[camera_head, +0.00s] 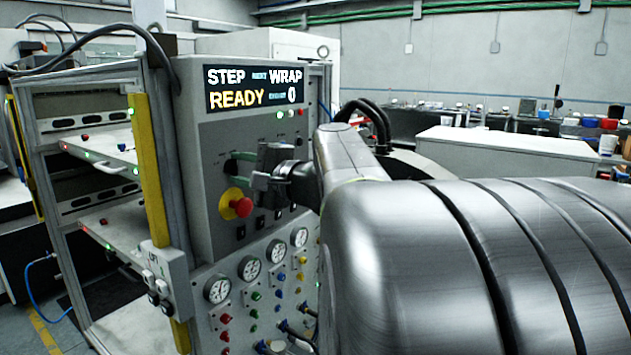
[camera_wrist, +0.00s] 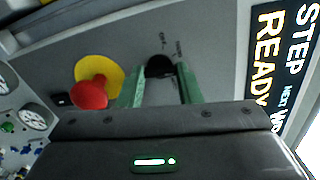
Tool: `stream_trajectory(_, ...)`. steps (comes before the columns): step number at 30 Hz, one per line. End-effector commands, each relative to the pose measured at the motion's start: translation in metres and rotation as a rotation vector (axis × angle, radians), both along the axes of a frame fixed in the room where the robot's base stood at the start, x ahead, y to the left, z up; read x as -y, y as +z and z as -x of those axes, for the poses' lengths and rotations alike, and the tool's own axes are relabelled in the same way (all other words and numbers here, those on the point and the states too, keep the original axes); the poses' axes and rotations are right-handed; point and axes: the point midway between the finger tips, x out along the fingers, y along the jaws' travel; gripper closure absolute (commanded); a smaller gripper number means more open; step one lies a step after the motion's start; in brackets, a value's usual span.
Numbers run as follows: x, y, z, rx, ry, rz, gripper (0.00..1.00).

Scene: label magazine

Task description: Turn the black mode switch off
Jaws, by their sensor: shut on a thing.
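The black mode switch (camera_wrist: 160,66) is a round knob on the grey panel, seen between my green fingers in the wrist view. My gripper (camera_wrist: 160,78) is shut on the switch, one finger on each side. Which way the switch points cannot be made out.
A red emergency button (camera_head: 241,207) on a yellow base sits just below my gripper. Gauges (camera_head: 249,268) and coloured buttons fill the lower panel. The display (camera_head: 254,88) above reads STEP, WRAP and READY. A shelf frame with a yellow post (camera_head: 152,170) stands left.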

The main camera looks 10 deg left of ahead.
Motion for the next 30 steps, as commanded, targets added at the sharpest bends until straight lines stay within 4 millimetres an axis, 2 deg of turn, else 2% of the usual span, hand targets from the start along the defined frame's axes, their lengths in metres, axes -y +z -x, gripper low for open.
stream_trajectory(1,-0.0001,-0.008,0.0003,0.044,-0.001,0.015,0.91)
stream_trajectory(3,-0.0001,-0.0087,0.0002,0.103,0.0,0.041,0.91)
stream_trajectory(30,-0.0001,-0.007,-0.0001,0.889,0.0,0.368,0.91)
